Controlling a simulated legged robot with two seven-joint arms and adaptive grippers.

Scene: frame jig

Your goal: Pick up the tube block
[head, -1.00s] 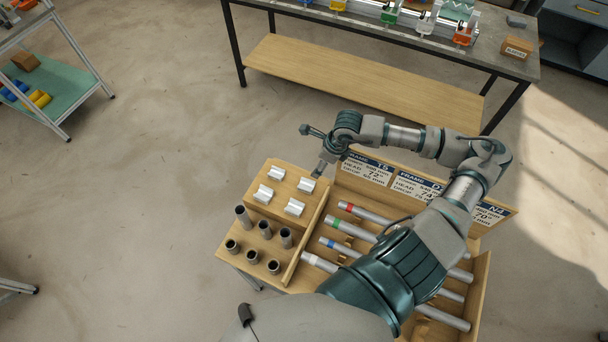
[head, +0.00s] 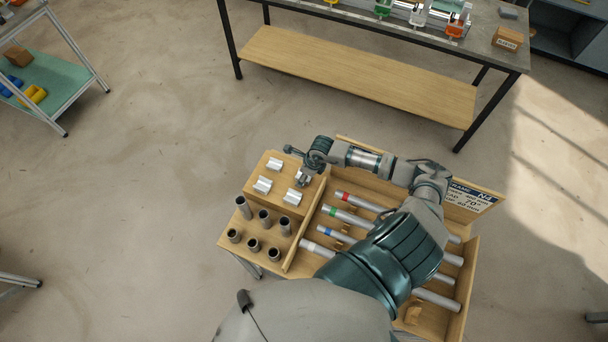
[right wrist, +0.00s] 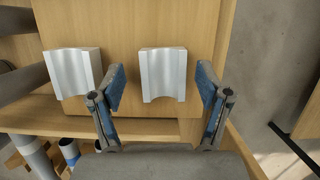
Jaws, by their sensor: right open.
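Silver tube blocks with a curved groove on top stand on the wooden block stand (head: 262,169). In the head view I see one at the back (head: 274,163), one at the left (head: 263,185) and one at the front (head: 292,197). My right gripper (head: 303,181) covers the place of the right-hand block. In the right wrist view my right gripper (right wrist: 161,88) is open, with one blue-padded finger on each side of a tube block (right wrist: 163,75). Gaps show beside it, so it is not gripped. Another tube block (right wrist: 75,72) lies left of the fingers. My left gripper is not in view.
Several short dark-topped tubes (head: 264,217) stand in front of the blocks. Long tubes with coloured bands (head: 345,215) lie in the tray to the right, partly under my arm. A label card (head: 472,198) stands behind them. A workbench (head: 360,75) is farther back.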

